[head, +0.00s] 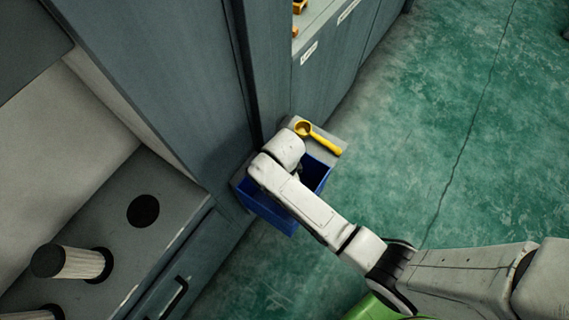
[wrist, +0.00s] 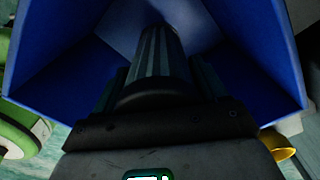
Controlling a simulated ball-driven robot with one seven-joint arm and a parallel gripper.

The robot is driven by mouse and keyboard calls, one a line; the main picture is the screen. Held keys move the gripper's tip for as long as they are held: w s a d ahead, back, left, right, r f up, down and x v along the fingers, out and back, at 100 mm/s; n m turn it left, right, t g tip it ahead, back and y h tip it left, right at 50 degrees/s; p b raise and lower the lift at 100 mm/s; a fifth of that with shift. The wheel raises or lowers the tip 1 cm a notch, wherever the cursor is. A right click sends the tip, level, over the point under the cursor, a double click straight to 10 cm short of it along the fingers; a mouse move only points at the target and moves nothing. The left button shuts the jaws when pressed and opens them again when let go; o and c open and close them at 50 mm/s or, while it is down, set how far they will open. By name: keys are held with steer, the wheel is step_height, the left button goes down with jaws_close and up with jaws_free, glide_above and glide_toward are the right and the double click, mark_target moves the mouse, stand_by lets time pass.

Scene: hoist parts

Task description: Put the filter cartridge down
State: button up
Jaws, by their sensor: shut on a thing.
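My gripper (wrist: 160,82) is shut on a dark, ribbed filter cartridge (wrist: 157,52) in the wrist view. The cartridge points into the blue bin (wrist: 265,75), with the bin's walls around it. I cannot tell whether it touches the bin's floor. In the head view the blue bin (head: 268,212) stands beside the cabinet, and my arm reaches over it. My arm hides the gripper and the held cartridge there. Another pleated cartridge (head: 82,263) with dark ends sits on the grey counter at the lower left, and part of one more shows at the bottom edge.
The counter has an empty round black hole (head: 143,211). A yellow scoop-like tool (head: 318,136) lies on a grey surface just beyond the bin. Tall grey cabinets (head: 160,75) rise close on the left. The green floor (head: 450,120) on the right is clear.

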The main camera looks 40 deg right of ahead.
steer(key=shift+f+b, duration=0.45)
steer(key=shift+f, duration=1.85)
steer(key=shift+f, duration=0.1)
steer(key=shift+f, duration=0.2)
steer(key=o, duration=1.3)
steer(key=shift+c, duration=0.2)
steer(key=shift+r, duration=0.1)
step_height(320, 180, up, 12)
steer(key=shift+r+p, duration=0.2)
steer(key=shift+p, duration=1.05)
